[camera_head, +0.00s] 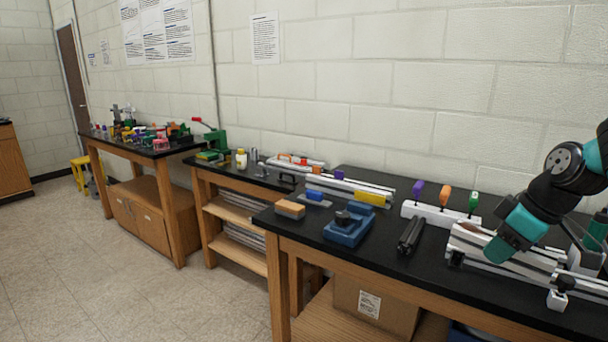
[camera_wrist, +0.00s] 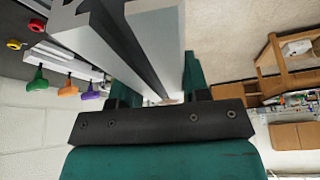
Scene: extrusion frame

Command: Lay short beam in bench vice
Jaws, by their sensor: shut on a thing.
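My gripper (camera_head: 497,250) is low over the right part of the near bench, at the silver slotted extrusions there. In the wrist view my gripper (camera_wrist: 158,98) has its teal fingers on both sides of a silver slotted beam (camera_wrist: 154,38), which I take as the short beam, and is shut on it. The beam runs up out of that view, so its far end is hidden. In the head view I cannot separate it clearly from the other extrusions. The blue bench vice (camera_head: 343,232) stands on the near bench, left of my gripper and apart from it.
A dark bar (camera_head: 411,236) lies between the vice and my gripper. A white rack (camera_head: 440,214) with purple, orange and green handles stands behind. An orange-topped block (camera_head: 290,209) and a blue piece (camera_head: 315,196) lie left of the vice. The wall rises behind the bench.

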